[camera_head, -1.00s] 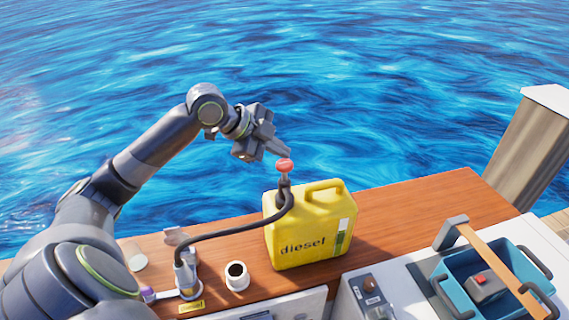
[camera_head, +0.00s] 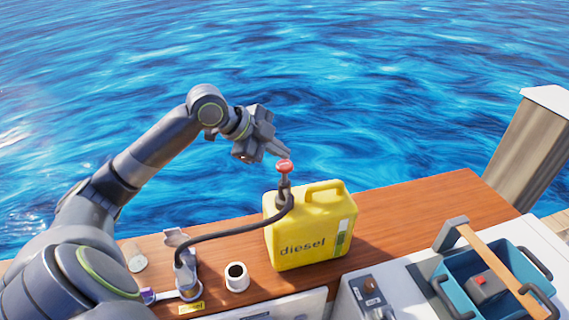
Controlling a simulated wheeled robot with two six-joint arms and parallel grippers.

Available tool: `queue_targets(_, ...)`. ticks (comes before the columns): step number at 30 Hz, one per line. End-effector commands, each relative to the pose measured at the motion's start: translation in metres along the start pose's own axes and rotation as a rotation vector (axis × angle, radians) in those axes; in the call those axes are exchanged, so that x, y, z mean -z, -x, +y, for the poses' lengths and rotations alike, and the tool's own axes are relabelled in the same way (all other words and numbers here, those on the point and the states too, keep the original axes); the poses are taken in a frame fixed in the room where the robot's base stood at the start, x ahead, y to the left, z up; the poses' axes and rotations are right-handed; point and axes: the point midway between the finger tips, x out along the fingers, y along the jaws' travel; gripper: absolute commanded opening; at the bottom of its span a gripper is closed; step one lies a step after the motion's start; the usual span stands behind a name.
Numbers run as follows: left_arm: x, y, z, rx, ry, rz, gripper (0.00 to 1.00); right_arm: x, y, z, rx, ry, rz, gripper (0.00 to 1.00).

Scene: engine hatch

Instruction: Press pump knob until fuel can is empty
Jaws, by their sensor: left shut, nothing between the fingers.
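The yellow fuel can (camera_head: 300,240), marked "diesel", stands upright on the wooden top. A level strip (camera_head: 343,238) with some green shows on its right side. The red pump knob (camera_head: 284,166) sits on a short stem above the can's opening. A black hose (camera_head: 235,230) runs from the pump to a filler fitting (camera_head: 186,272) at the left. My left gripper (camera_head: 286,152) is shut and empty, its fingertips just above the knob; I cannot tell if they touch it. My right gripper is not in view.
A white cup (camera_head: 237,277) with dark contents stands left of the can. A blue toolbox (camera_head: 510,300) with a wooden handle is at the lower right. A post (camera_head: 530,150) rises at the right. Water lies behind the wooden top (camera_head: 430,205), whose right part is clear.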

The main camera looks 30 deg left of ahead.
Motion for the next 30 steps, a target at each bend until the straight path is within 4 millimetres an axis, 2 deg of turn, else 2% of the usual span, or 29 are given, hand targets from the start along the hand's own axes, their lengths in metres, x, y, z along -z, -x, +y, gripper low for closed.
queue_targets(30, -0.0044, -0.0058, 0.0042, 0.000, 0.000, -0.001, 0.00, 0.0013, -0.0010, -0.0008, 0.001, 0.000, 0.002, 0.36)
